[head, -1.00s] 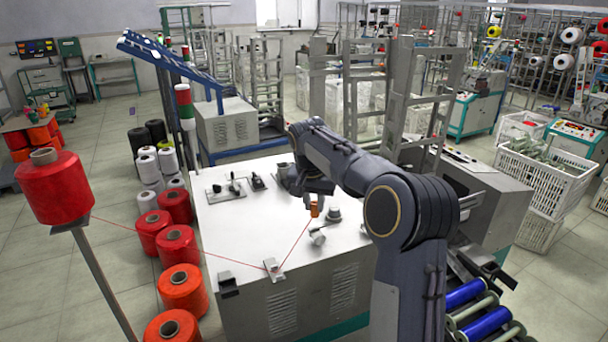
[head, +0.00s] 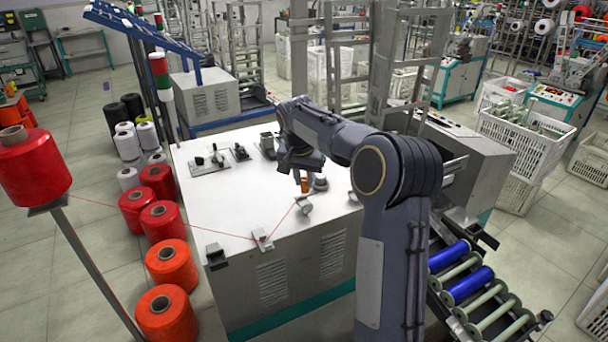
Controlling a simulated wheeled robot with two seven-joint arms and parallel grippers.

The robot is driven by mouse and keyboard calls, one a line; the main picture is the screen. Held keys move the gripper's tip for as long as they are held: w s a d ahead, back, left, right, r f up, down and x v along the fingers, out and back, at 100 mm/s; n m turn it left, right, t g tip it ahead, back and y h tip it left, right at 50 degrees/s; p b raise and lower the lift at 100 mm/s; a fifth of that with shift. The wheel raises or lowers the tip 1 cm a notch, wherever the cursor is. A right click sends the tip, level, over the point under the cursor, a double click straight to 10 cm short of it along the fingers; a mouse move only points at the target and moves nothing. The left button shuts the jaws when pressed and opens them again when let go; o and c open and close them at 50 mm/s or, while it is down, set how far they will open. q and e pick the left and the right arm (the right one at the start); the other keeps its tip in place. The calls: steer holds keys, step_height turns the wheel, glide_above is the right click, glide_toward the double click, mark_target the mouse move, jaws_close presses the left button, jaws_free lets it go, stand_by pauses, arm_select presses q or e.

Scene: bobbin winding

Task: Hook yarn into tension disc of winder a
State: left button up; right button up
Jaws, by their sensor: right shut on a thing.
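My right gripper (head: 303,182) is over the white top of the winder (head: 235,205), partly hidden by its own wrist. It is shut on the red yarn (head: 282,221), with a small orange piece (head: 305,186) at its fingertips. The yarn runs from the red cone (head: 32,170) on a stand at the left, through a small metal guide (head: 262,240) at the table's front edge, up to the gripper. A silver round part (head: 304,207), perhaps the tension disc, sits just below the fingertips; another silver part (head: 320,183) is just right of them. Contact cannot be told. My left gripper is out of view.
Black fittings (head: 210,160) stand on the rear left of the top. A dark bracket (head: 216,256) is at the front left corner. Red and orange cones (head: 166,265) stand on the floor to the left. A rack with blue rollers (head: 466,286) is at the right.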

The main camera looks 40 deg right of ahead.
mark_target(304, 189)
steer(key=shift+a, duration=0.15)
steer(key=shift+s+f, duration=0.1)
stand_by(0.4)
steer(key=shift+f+b, duration=1.45)
steer(key=shift+f, duration=0.45)
steer(key=shift+r, duration=0.1)
steer(key=shift+d, duration=0.3)
steer(key=shift+s+d+r+p, duration=0.15)
steer(key=shift+d+p, duration=0.15)
steer(key=shift+d, duration=0.45)
steer(key=shift+s+d+f+p, duration=0.15)
steer(key=shift+d+p, duration=0.2)
steer(key=shift+d, duration=0.35)
steer(key=shift+s+d+r+p, duration=0.15)
steer(key=shift+d+p, duration=0.15)
steer(key=shift+d, duration=0.45)
